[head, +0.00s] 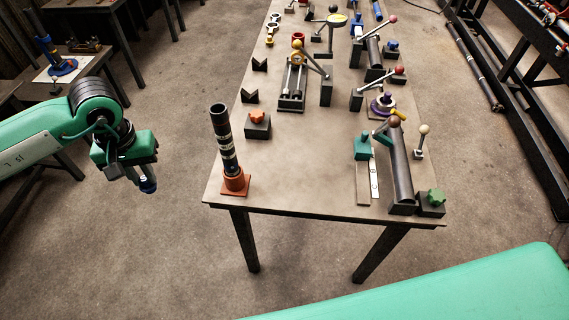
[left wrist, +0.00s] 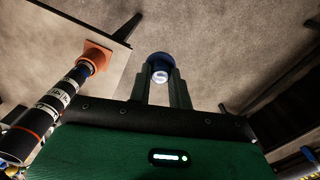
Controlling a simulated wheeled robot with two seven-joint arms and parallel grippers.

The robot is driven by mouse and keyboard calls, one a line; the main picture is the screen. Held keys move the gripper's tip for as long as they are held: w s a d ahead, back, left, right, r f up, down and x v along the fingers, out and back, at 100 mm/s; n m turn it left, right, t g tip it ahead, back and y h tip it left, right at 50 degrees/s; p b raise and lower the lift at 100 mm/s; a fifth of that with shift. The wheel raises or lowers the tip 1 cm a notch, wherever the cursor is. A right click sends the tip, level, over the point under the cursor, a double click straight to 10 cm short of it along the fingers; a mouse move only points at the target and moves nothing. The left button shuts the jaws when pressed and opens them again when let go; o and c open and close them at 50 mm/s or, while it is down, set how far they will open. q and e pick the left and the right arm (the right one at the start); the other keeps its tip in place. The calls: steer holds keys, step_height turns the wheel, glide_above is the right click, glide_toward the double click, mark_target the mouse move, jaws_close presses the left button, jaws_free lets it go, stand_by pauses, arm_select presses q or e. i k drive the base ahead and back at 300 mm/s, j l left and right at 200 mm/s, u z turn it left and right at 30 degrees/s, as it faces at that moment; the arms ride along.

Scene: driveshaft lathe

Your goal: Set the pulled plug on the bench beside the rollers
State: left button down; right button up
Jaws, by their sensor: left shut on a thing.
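My left gripper (head: 143,173) is off the bench's left side, over the floor, with its fingers pointing down. It is shut on a blue plug (head: 148,186), whose lower end shows below the fingers. In the left wrist view the plug (left wrist: 160,66) sits between the fingertips, a dark blue ring with a pale round face. The bench (head: 310,165) is to the right of the gripper, with a gap between them. A fixture with two parallel bars (head: 292,82), possibly the rollers, stands mid-bench. My right gripper is not in view.
A black banded shaft (head: 225,140) stands upright in an orange base (head: 235,184) at the bench's near left corner. A dark block with an orange knob (head: 257,124) stands behind it. Clamps and a grey half-round piece (head: 400,175) line the right side. The near middle is bare.

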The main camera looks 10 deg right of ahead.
mark_target(290, 169)
steer(key=l, duration=1.55)
steer(key=i+l, duration=0.4)
